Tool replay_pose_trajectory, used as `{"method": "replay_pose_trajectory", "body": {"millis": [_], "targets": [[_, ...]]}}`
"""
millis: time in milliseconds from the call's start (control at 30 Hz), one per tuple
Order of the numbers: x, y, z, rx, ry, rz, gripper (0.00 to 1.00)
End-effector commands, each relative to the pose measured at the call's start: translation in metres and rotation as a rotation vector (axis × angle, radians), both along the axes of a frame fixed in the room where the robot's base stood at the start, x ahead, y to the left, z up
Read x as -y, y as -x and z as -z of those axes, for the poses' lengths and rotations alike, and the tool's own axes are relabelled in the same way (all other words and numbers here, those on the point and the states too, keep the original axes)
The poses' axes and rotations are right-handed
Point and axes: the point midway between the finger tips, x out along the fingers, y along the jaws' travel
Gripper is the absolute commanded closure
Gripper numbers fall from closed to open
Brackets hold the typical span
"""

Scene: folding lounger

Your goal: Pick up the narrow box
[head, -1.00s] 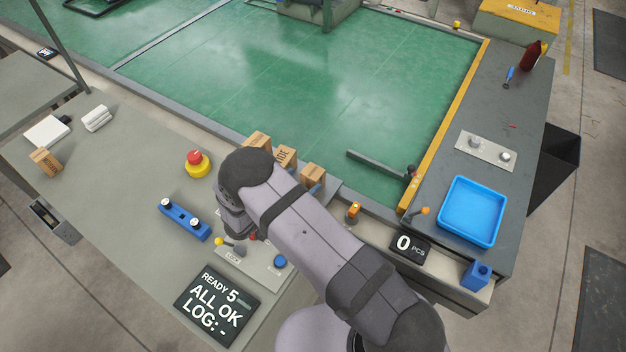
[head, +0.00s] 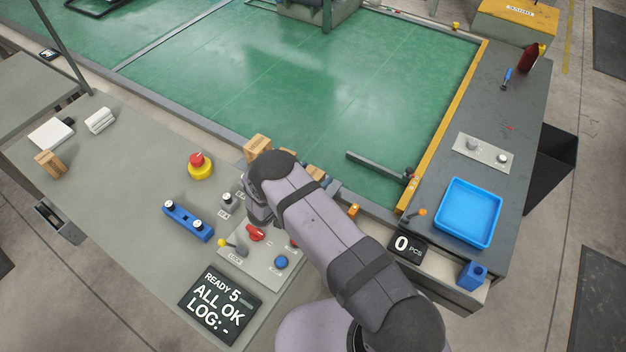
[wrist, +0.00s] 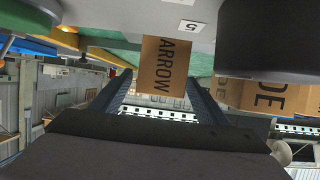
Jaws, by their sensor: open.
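The narrow box (wrist: 163,66) is brown cardboard with dark lettering, of which "ARROW" shows in the wrist view. There it appears between the two dark fingers of my gripper (wrist: 157,78), which are apart. I cannot tell how far ahead of the fingertips it is. A wider box (wrist: 272,95) with "DE" on it is at the right, partly covered by a dark shape. In the head view my arm hides the fingers and most of the box row. One cardboard box (head: 257,147) shows beyond the wrist, its lettering unreadable.
A control panel (head: 262,262) with a red knob lies near the wrist. A blue bracket (head: 187,221), an emergency button (head: 200,166) and a display (head: 219,305) stand left and below it. A blue tray (head: 469,212) is at the right. Another wooden-coloured block (head: 50,164) is far left.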

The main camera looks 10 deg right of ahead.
Motion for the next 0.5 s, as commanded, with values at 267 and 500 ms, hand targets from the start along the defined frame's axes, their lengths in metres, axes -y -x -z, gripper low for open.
{"method": "replay_pose_trajectory", "body": {"millis": [267,500], "targets": [[-0.0002,0.0001,0.0002,0.0,0.0,0.0,0.6],[-0.0002,-0.0001,-0.0004,0.001,0.0,0.0,0.8]]}}
